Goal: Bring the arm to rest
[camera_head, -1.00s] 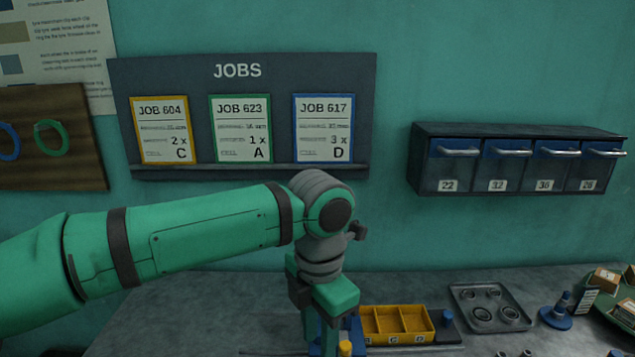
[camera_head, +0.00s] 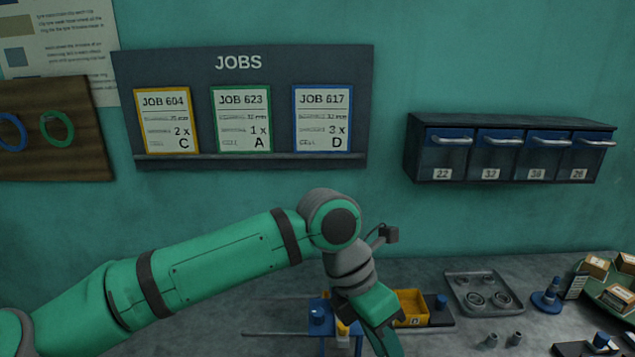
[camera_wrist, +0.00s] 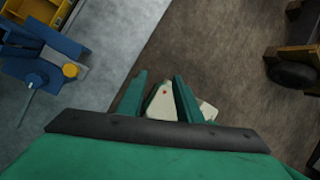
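My gripper (camera_head: 388,343) hangs tilted down to the right at the front of the workbench (camera_head: 270,285), at the bottom of the head view. In the wrist view my gripper (camera_wrist: 161,76) shows two green fingers standing apart. A pale shape with a red dot shows between and behind them; I cannot tell what it is, and nothing looks clamped. Below the fingers lie the bench edge and the brown floor (camera_wrist: 220,45).
A blue fixture (camera_head: 318,318) and a yellow divided bin (camera_head: 411,306) stand close to my wrist. A grey tray (camera_head: 482,294), a blue cone-like part (camera_head: 548,296) and boxes on a green tray (camera_head: 612,292) lie right. Drawers (camera_head: 510,152) hang above. A wheeled brown object (camera_wrist: 293,65) stands on the floor.

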